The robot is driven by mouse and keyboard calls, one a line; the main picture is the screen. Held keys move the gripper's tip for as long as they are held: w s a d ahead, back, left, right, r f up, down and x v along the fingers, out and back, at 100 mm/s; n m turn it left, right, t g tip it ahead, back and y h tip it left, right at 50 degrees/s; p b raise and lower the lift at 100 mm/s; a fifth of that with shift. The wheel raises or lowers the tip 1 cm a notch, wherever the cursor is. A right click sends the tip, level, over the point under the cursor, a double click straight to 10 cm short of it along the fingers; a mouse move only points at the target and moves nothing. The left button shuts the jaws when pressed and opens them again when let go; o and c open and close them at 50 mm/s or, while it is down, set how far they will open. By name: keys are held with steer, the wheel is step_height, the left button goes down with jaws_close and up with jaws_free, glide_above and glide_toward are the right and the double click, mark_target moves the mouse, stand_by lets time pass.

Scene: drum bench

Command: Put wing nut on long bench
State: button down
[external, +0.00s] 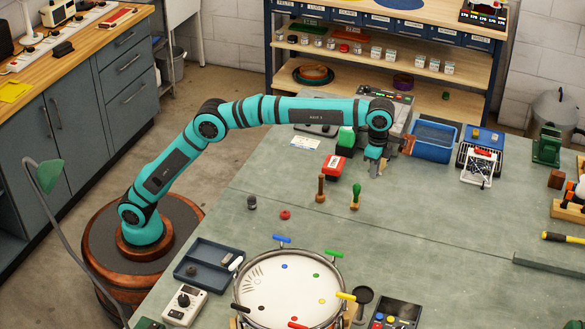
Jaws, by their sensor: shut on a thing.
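I cannot pick out a wing nut for sure anywhere else. A long wood-topped bench (75,48) with grey drawers and doors stands at the far left. I cannot tell which of the two is the one called long bench.
A drum (290,290) with coloured T-handles fills the front of the green bench. The bench's middle right is clear.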

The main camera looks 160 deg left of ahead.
steer(key=n, duration=0.1)
glide_above(380, 191)
steer(key=f, duration=0.1)
steer(key=shift+d+f, duration=0.1)
steer(key=shift+f, duration=0.05)
steer(key=shift+f, duration=4.9)
steer(key=shift+f, duration=0.15)
steer(key=c, duration=1.3)
jaws_free()
